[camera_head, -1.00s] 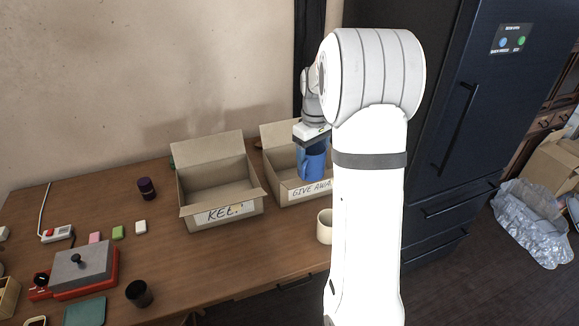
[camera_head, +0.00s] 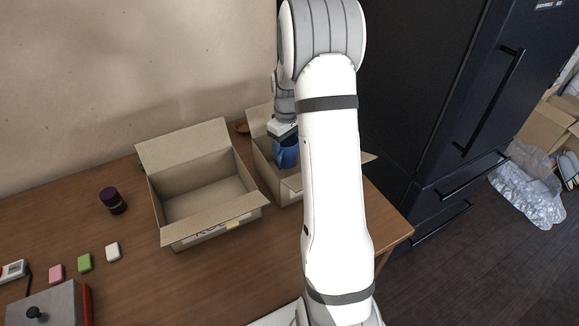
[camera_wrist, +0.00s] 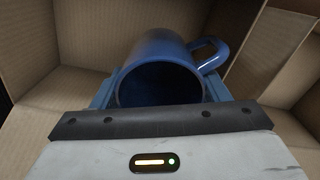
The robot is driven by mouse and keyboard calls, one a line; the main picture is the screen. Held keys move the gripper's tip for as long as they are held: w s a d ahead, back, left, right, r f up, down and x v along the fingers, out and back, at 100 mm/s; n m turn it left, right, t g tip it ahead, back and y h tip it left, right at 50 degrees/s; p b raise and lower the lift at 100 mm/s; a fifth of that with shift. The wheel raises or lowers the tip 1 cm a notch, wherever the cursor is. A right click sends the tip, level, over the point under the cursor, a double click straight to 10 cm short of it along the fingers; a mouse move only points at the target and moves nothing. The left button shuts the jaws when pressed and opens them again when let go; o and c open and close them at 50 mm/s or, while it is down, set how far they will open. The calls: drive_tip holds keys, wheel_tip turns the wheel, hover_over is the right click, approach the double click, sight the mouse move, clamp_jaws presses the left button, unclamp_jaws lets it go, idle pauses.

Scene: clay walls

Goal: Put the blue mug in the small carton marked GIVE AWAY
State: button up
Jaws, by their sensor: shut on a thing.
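The blue mug (camera_head: 286,153) is held by my gripper (camera_head: 284,136) inside the right-hand open carton (camera_head: 262,158), the one whose front read GIVE AWAY a second ago. In the wrist view the mug (camera_wrist: 160,72) lies between my gripper's jaws (camera_wrist: 160,98), its opening towards the camera and its handle to the upper right. Carton walls (camera_wrist: 60,40) surround it there. My arm hides the right part of the carton and its label. Whether the mug touches the carton's floor cannot be told.
A second open carton (camera_head: 165,205), its label partly hidden by its front flap, stands just left. A dark purple jar (camera_head: 112,201) and small pink, green and white blocks (camera_head: 85,262) lie further left. A dark fridge (camera_head: 425,100) stands right of the table.

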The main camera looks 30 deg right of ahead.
sight(285, 163)
drive_tip(key=f, duration=0.3)
drive_tip(key=shift+a+f, duration=0.25)
drive_tip(key=shift+f, duration=2)
drive_tip(key=shift+f, duration=0.15)
drive_tip(key=o, duration=1.2)
drive_tip(key=shift+c, duration=0.2)
